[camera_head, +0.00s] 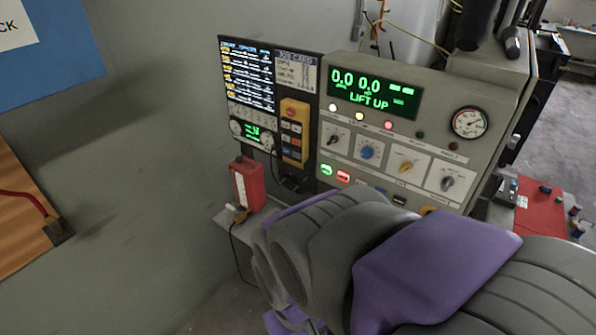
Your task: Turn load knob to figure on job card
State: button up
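The grey control panel (478,92) faces me at centre right. My purple and grey arm covers the lower right and hides the panel's lower edge. No gripper fingers show.
A green display (372,95) reads "0.0 0.0" and "LIFT UP". A round gauge (469,122) is at the panel's right. A yellow pendant (294,132) hangs on the board. A red box (247,184) stands on a small shelf below. A red cabinet (541,212) is at right.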

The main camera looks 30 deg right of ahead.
aim_at(367, 153)
jog(key=z, duration=1.35)
